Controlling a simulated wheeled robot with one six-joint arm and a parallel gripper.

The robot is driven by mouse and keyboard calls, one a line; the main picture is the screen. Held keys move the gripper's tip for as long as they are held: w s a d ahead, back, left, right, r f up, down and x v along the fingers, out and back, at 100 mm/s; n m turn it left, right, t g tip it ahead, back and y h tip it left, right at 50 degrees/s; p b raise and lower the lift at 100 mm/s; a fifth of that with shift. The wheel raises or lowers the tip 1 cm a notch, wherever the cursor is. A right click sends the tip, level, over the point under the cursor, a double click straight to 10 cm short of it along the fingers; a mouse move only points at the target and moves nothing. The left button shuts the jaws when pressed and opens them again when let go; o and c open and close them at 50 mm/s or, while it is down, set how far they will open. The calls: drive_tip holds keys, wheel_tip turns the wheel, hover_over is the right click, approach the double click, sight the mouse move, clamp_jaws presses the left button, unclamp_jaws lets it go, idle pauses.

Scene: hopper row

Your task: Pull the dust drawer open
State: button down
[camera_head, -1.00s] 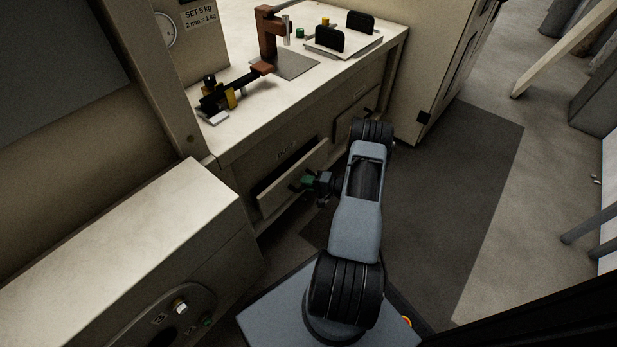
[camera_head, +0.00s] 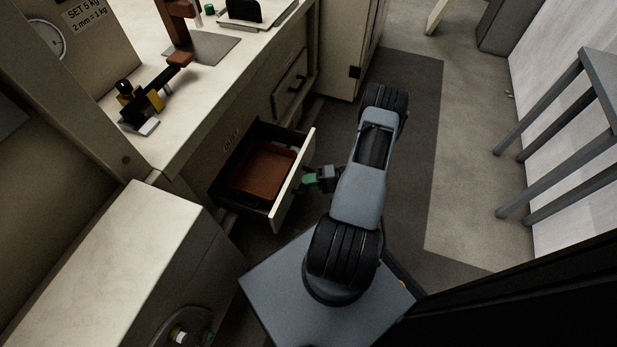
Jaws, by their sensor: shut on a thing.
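The dust drawer (camera_head: 292,184) stands well out from the cabinet under the worktop. Its cream front panel faces my arm. A brown tray (camera_head: 262,172) lies inside it. My gripper (camera_head: 308,180) is at the outer face of the panel, shut on the drawer's green handle (camera_head: 310,179). The fingertips and most of the handle are small and partly hidden. The word on the cabinet above the opening reads DUST.
A second drawer (camera_head: 290,86) with a dark handle is shut, farther along the cabinet. A cream box-like unit (camera_head: 110,270) stands at the near left. Dark floor matting (camera_head: 405,150) lies clear right of my arm. A grey frame with legs (camera_head: 560,130) stands at the right.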

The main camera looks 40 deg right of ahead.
drive_tip(key=shift+s, duration=0.1)
idle(0.3)
drive_tip(key=c, duration=1.1)
unclamp_jaws()
drive_tip(key=shift+d, duration=0.1)
drive_tip(key=p+v, duration=0.2)
drive_tip(key=v, duration=1.1)
drive_tip(key=shift+s+d+p, duration=0.2)
drive_tip(key=shift+d+p, duration=0.1)
drive_tip(key=shift+p, duration=0.05)
drive_tip(key=shift+r, duration=0.2)
